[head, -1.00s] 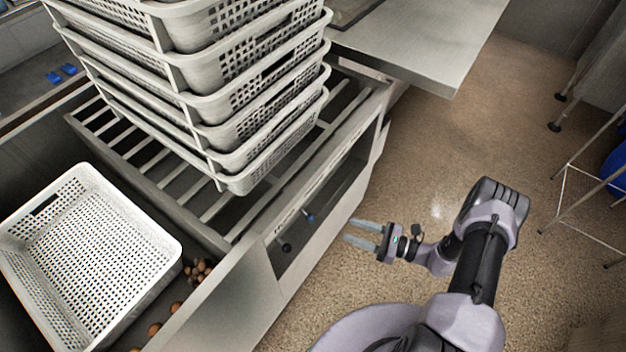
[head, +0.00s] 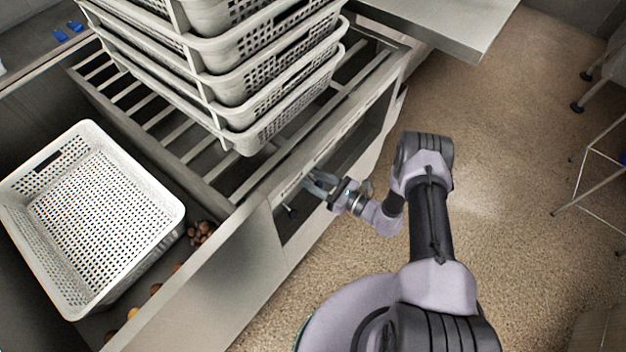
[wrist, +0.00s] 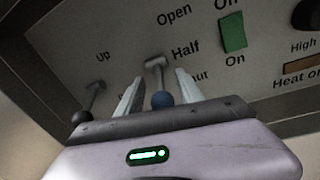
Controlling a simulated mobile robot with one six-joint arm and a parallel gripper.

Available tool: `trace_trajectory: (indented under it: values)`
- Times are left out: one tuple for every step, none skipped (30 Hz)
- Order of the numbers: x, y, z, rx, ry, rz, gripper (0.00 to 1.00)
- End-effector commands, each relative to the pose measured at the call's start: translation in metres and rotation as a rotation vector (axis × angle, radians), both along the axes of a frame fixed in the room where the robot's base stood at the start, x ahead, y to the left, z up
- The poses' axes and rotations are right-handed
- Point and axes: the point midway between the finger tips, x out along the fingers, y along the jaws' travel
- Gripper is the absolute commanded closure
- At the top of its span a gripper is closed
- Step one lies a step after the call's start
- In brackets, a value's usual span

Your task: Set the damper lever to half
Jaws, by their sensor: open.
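In the wrist view, the lever with the blue knob (wrist: 161,99) sits on a grey panel beside the labels Open, Half and Shut. Its pivot is near Half and its knob hangs down at about the level of Shut, which a finger partly hides. My gripper (wrist: 159,88) is open, with one finger on each side of the blue knob; I cannot tell if either touches it. In the head view, my gripper (head: 309,186) reaches the front of the grey machine and its fingers cover the blue knob.
A second lever with a black knob (wrist: 80,117) is left of my gripper, by the label Up. A green switch (wrist: 233,32) marked On is to the right. Stacked baskets (head: 240,80) stand on the slatted rack above. Open floor (head: 500,180) lies to the right.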

Motion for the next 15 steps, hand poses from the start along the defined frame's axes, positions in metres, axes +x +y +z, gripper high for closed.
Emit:
trace_trajectory:
  values:
    - [0.0011, 0.0018, -0.0002, 0.0, 0.0, 0.0, 0.56]
    - [0.0014, 0.0024, 0.0, 0.0, 0.0, 0.0, 0.56]
    - [0.0017, 0.003, 0.0001, 0.0, 0.0, 0.0, 0.56]
    - [0.0017, 0.0032, 0.0003, 0.0, 0.0, 0.001, 0.56]
    - [0.0017, 0.0032, 0.0004, 0.0, 0.0, 0.0, 0.56]
    - [0.0017, 0.0031, 0.0004, 0.0, 0.0, 0.0, 0.56]
    - [0.0016, 0.003, 0.0005, 0.0, 0.0, 0.0, 0.56]
    - [0.0016, 0.0029, 0.0005, 0.0, 0.0, 0.0, 0.56]
    - [0.0016, 0.0029, 0.0004, 0.0, 0.0, 0.0, 0.58]
    - [0.0015, 0.0028, 0.0004, 0.0, 0.0, 0.001, 0.64]
    - [0.0015, 0.0028, 0.0004, 0.0, 0.0, 0.001, 0.7]
    - [0.0015, 0.0028, 0.0004, 0.0, 0.0, 0.001, 0.78]
    - [0.0015, 0.0028, 0.0003, 0.0, 0.0, 0.001, 0.84]
    - [0.0015, 0.0028, 0.0003, 0.0, 0.0, 0.001, 0.9]
    - [0.0014, 0.0028, 0.0004, 0.0, 0.0, 0.001, 0.97]
